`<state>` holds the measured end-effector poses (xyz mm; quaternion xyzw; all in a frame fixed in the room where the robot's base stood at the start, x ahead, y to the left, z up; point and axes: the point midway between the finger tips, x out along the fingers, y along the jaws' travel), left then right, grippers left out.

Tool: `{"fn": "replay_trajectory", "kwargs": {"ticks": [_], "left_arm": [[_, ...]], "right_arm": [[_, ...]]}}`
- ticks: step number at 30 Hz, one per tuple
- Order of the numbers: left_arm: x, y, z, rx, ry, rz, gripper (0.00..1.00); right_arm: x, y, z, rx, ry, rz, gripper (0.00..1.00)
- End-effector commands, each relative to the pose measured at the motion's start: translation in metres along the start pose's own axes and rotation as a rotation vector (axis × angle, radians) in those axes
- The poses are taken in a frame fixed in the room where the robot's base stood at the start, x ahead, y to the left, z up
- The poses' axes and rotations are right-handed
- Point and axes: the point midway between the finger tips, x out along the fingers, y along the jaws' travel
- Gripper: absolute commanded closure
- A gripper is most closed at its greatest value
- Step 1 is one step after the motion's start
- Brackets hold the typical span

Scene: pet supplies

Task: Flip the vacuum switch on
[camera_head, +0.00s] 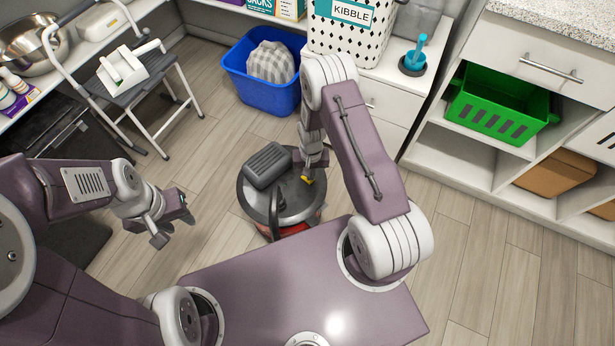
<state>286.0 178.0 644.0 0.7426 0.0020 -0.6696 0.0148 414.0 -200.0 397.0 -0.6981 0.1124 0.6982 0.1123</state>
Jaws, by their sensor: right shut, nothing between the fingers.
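The vacuum (285,212) stands upright on the floor in front of me, with a dark round top, a grey ridged motor block (265,165) and a red lower body. A small yellow part (307,180), likely the switch, shows at the right of its top. My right gripper (306,172) reaches down over the vacuum's right side, right at the yellow part; I cannot tell whether they touch. It is shut and empty, and its tips are hard to make out. My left gripper (174,228) is open and empty above the floor, left of the vacuum.
A blue bin (243,82) with a checked cloth sits behind the vacuum. A grey step stool (140,90) stands at the back left. White shelves with a green crate (498,110) stand at the right. A kibble container (349,30) is at the back. The floor around the vacuum is clear.

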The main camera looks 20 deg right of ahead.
Motion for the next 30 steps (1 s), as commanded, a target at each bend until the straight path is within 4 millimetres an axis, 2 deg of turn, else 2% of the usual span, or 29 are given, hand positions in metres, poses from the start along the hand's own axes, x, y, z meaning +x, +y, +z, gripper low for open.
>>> {"fn": "replay_trajectory", "kwargs": {"ticks": [30], "left_arm": [[0.011, 0.000, 0.001, 0.000, 0.000, 0.000, 0.64]], "right_arm": [[0.016, 0.000, 0.000, 0.000, 0.000, 0.000, 1.00]]}}
